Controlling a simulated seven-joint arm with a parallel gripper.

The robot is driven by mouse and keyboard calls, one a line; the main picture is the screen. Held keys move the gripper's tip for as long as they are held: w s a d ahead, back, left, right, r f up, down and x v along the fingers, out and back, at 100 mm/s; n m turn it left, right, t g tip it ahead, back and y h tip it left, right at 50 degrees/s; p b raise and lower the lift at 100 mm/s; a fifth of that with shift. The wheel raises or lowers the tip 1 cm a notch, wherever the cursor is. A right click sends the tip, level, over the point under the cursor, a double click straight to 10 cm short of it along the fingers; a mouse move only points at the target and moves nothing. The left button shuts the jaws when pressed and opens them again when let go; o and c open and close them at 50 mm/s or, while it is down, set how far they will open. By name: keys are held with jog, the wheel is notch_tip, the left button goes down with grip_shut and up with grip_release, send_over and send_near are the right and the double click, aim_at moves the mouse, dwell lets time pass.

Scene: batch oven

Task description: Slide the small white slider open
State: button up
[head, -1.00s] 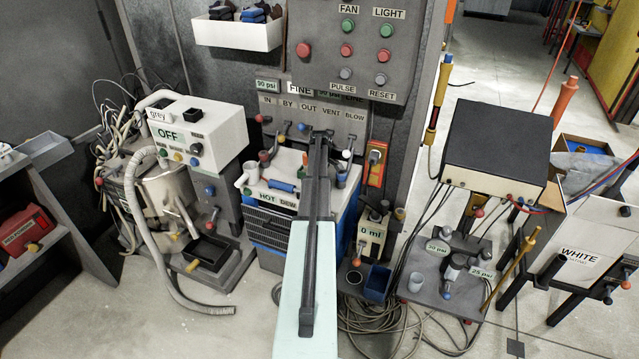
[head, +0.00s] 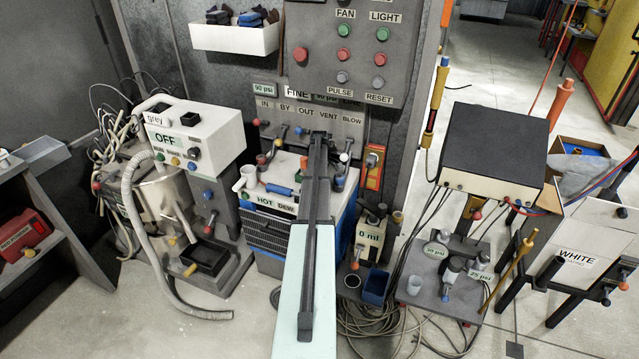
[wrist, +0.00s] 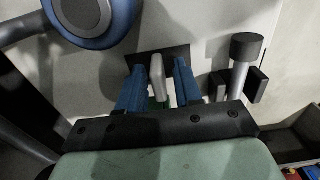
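The small white slider (wrist: 157,70) stands up from a dark slot (wrist: 176,53) in a pale panel in the wrist view. My gripper (wrist: 159,75) has two blue fingers, one on each side of the slider. A narrow gap shows on both sides, so the fingers look open around it and not closed on it. Whether either finger touches it lower down is hidden. In the head view my arm reaches to the valve panel (head: 281,133), and it hides the slider and the fingertips.
In the wrist view, a large grey knob with a blue rim (wrist: 92,15) is close at upper left. A dark-capped post (wrist: 247,47) stands close on the right. In the head view, levers line the panel above a HOT/DEW unit (head: 270,233), with the 0 ml box (head: 369,236) at right.

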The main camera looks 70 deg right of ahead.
jog(key=shift+r, duration=0.15)
notch_tip(320, 180, up, 14)
jog(key=shift+f, duration=0.25)
dwell(0.4)
jog(key=shift+o, duration=0.4)
